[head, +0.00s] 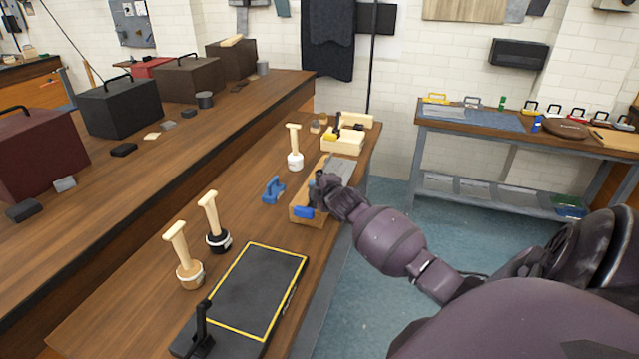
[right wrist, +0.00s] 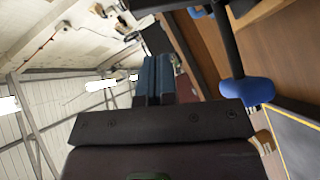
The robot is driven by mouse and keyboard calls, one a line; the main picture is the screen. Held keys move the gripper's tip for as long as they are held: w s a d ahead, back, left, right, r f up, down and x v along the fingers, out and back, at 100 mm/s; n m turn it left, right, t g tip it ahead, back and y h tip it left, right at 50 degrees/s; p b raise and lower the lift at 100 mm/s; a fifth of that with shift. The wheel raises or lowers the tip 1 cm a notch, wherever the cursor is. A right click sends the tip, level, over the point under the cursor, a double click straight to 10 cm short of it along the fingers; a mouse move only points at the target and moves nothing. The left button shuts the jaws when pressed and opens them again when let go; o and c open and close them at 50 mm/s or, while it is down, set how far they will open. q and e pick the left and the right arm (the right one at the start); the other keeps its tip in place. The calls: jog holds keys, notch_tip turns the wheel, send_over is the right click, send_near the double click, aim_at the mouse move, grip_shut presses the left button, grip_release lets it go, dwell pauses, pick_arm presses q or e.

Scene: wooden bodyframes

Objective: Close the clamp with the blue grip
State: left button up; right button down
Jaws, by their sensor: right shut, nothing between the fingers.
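The blue grip (head: 304,212) of the clamp sits at the near end of a wooden bodyframe (head: 327,213) on the bench. In the right wrist view the blue grip (right wrist: 247,91) is on the end of a black lever (right wrist: 226,40), to the right of my fingers. My right gripper (head: 322,186) is over the bodyframe, just beyond the blue grip in the head view. Its fingers (right wrist: 154,72) are shut together and empty, apart from the grip. My gripper and wrist hide part of the bodyframe and clamp. My left gripper is not in view.
A blue tool (head: 273,190) stands left of the bodyframe. A second wooden frame with a yellow grip (head: 330,136) stands behind. Wooden-handled stamps (head: 190,270) and a black panel with a yellow outline (head: 250,290) occupy the nearer bench.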

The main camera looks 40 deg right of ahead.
jog(key=w+d, duration=0.1)
jog(key=w+d+f, duration=0.1)
jog(key=d, duration=0.1)
jog(key=shift+w+d+f, duration=0.1)
jog(key=shift+w+f, duration=0.05)
jog(key=shift+f, duration=0.05)
jog(key=shift+d, duration=0.15)
jog(key=shift+w, duration=0.15)
